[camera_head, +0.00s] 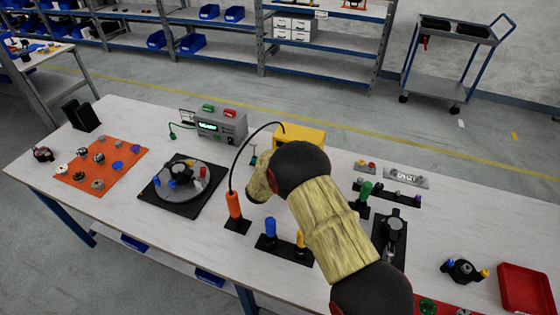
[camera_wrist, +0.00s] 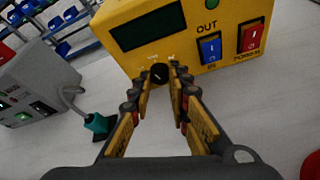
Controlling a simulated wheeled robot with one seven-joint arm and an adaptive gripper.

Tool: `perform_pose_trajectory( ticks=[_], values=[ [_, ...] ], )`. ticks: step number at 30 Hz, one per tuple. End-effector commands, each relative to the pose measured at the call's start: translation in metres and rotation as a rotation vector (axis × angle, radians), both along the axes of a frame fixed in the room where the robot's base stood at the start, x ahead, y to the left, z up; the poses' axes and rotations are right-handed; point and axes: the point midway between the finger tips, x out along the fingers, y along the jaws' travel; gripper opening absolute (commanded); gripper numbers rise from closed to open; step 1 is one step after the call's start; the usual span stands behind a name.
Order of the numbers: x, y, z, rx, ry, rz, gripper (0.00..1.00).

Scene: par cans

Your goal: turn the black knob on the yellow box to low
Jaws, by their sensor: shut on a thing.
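The yellow box (camera_wrist: 140,62) fills the upper middle of the wrist view, with a dark display, a blue switch, a red switch and a green round light on its face. In the head view the yellow box (camera_head: 303,135) stands at the back of the table, partly hidden behind my arm. The black knob (camera_wrist: 160,72) is low on its face, with a light mark on it. My gripper (camera_wrist: 161,80) has its two fingertips shut on the knob, one at each side. Small print beside the knob is too blurred to read.
A grey box (camera_wrist: 30,95) and a teal-handled item (camera_wrist: 97,124) stand left of the yellow box in the wrist view. In the head view an orange-handled tool (camera_head: 234,206), a turntable (camera_head: 181,185) and a red tray (camera_head: 526,288) are on the table (camera_head: 130,230).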

Motion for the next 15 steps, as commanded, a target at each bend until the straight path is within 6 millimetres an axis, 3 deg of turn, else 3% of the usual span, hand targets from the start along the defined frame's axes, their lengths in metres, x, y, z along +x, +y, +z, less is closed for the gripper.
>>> perform_pose_trajectory(
  ticks=[4,15],
  values=[
    [0.0001,0.0,0.0001,0.0,0.0,0.0,0.0],
    [0.0007,0.0014,0.0024,-0.073,0.028,-0.001,0.0]
  ],
)
